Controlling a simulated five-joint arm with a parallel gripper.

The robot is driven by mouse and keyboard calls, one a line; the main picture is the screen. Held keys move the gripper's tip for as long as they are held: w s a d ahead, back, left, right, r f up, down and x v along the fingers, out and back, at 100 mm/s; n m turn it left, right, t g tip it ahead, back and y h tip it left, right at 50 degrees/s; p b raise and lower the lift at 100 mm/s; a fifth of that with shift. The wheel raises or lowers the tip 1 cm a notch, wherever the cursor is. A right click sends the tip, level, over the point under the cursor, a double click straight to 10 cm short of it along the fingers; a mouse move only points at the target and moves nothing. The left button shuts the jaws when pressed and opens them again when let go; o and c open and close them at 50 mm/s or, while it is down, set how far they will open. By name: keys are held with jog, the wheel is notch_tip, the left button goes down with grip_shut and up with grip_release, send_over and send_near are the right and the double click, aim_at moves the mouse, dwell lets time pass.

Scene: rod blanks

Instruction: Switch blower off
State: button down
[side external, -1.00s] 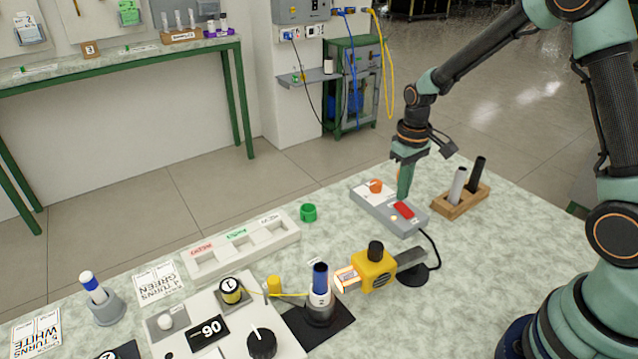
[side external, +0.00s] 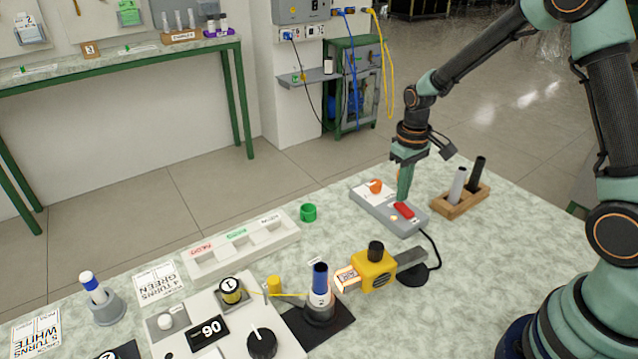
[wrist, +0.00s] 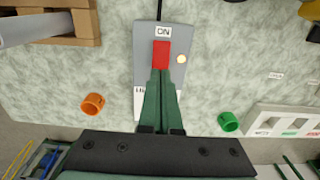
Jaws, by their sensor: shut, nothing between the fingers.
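The grey switch box (side external: 372,208) lies on the bench with a red rocker switch (side external: 404,210) near its front end. The switch also shows in the wrist view (wrist: 161,52), beside the word ON and a small pale-yellow lamp (wrist: 181,59). The yellow blower (side external: 372,270) stands on a black base, its nozzle pointing left towards an upright blue-and-white rod; a black cord runs to the box. My gripper (side external: 403,199) is shut and empty, pointing down, its tips at the red switch's near edge in the wrist view (wrist: 160,72). Whether they touch it is unclear.
A wooden holder (side external: 462,201) with a white and a black rod stands right of the box. An orange ring (wrist: 93,104) and a green ring (wrist: 228,121) lie on the bench. A white tray (side external: 242,247) with compartments is further left.

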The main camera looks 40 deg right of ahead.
jog(key=shift+f, duration=0.9)
dwell(0.3)
jog(key=shift+r, duration=3.55)
jog(key=shift+r, duration=0.15)
notch_tip(320, 180, up, 8)
jog(key=t, duration=0.2)
send_over(401, 204)
jog(key=s+a, duration=0.3)
jog(key=s, duration=0.1)
jog(key=s+a+r+t, duration=0.3)
jog(key=s+a+r, duration=0.1)
jog(key=s, duration=0.4)
jog(key=shift+s+r+t, duration=0.15)
jog(key=shift+r+t, duration=0.15)
jog(key=shift+r, duration=0.4)
